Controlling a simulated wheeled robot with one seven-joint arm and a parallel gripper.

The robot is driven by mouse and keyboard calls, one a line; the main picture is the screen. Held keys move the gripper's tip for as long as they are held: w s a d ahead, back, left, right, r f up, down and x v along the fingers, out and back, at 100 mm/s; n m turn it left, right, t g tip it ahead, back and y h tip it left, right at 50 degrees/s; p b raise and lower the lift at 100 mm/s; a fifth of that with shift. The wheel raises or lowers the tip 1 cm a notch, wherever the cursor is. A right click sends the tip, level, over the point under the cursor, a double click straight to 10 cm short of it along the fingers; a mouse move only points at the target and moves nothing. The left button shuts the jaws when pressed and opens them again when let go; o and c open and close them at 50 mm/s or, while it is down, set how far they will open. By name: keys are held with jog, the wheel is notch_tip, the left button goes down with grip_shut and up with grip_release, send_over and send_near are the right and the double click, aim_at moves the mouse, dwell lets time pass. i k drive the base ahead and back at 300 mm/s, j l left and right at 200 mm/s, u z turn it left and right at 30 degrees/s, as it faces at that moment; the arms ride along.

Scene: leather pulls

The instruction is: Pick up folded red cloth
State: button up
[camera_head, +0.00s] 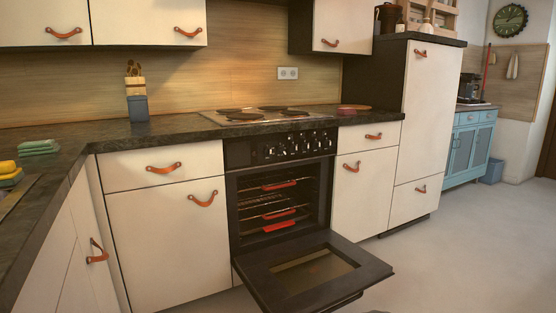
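I cannot clearly make out a folded red cloth. A flat reddish-brown thing (353,108) lies on the dark counter right of the hob; it is too small to tell whether it is cloth or a board. Inside the open oven, red strips show at an upper rack (279,185) and lower down, where a flat red piece (279,226) lies; I cannot tell what these are. My gripper is not visible.
The oven door (315,272) hangs open into the floor space. A folded green cloth stack (38,147) and yellow things (9,172) are on the left counter. A utensil block (137,100) stands by the wall. The floor (455,250) at right is clear.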

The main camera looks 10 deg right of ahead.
aim_at(342, 110)
jog(key=i+l, duration=0.15)
jog(key=l, duration=0.25)
jog(key=i+l+u, duration=0.1)
jog(key=l, duration=0.35)
jog(key=i+l, duration=0.15)
jog(key=l, duration=0.25)
jog(key=i+l, duration=0.15)
jog(key=l, duration=0.3)
jog(key=i+l+u, duration=0.1)
jog(key=l, duration=0.3)
jog(key=i+l, duration=0.15)
jog(key=l, duration=0.3)
